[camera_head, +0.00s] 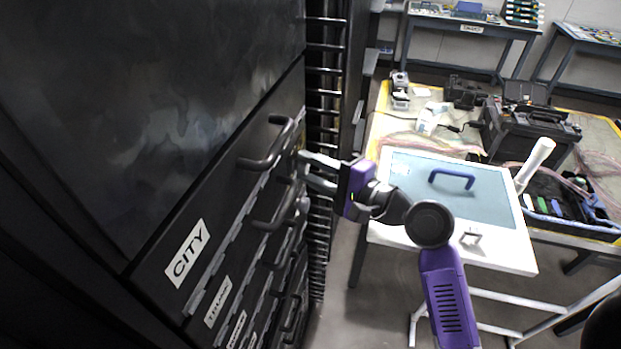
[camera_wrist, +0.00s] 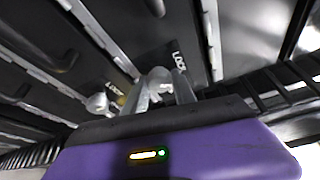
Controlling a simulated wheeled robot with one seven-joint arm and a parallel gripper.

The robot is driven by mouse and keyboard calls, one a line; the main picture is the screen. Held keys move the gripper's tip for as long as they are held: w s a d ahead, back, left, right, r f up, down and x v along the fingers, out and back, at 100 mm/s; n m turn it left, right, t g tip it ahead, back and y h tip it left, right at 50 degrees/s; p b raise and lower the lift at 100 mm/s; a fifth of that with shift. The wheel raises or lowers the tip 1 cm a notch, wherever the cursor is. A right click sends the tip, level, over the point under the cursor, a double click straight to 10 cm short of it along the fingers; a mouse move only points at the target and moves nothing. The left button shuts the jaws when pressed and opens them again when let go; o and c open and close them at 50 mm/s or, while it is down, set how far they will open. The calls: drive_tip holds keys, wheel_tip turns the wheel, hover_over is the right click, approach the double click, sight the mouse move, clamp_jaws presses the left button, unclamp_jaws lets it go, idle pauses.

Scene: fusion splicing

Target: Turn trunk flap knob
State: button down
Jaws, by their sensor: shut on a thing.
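The black cabinet carries a flap labelled TRUNK (camera_head: 217,302), just below the flap labelled CITY (camera_head: 187,253). My gripper (camera_head: 302,168) reaches the right end of these flaps from the right, its pale fingers against the cabinet front. In the wrist view my gripper (camera_wrist: 160,86) is closed on a small knob beside a LOCK label (camera_wrist: 179,62). The fingers hide most of that knob, so its turn angle cannot be told. Another pale round knob (camera_wrist: 97,103) stands free to the left in the wrist view.
Black bar handles (camera_head: 265,145) stick out from the flaps near my gripper. A ladder-like rack (camera_head: 325,90) runs along the cabinet's right side. A white table with a blue-grey panel (camera_head: 415,195) stands to the right, near my arm. Floor shows between cabinet and table.

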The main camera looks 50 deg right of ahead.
drive_tip(key=n+b, duration=0.1)
drive_tip(key=n+t+b, duration=0.1)
drive_tip(key=b, duration=0.1)
drive_tip(key=shift+f, duration=0.3)
drive_tip(key=shift+n+b, duration=0.4)
drive_tip(key=shift+b, duration=0.1)
drive_tip(key=shift+r, duration=0.15)
drive_tip(key=c, duration=1)
unclamp_jaws()
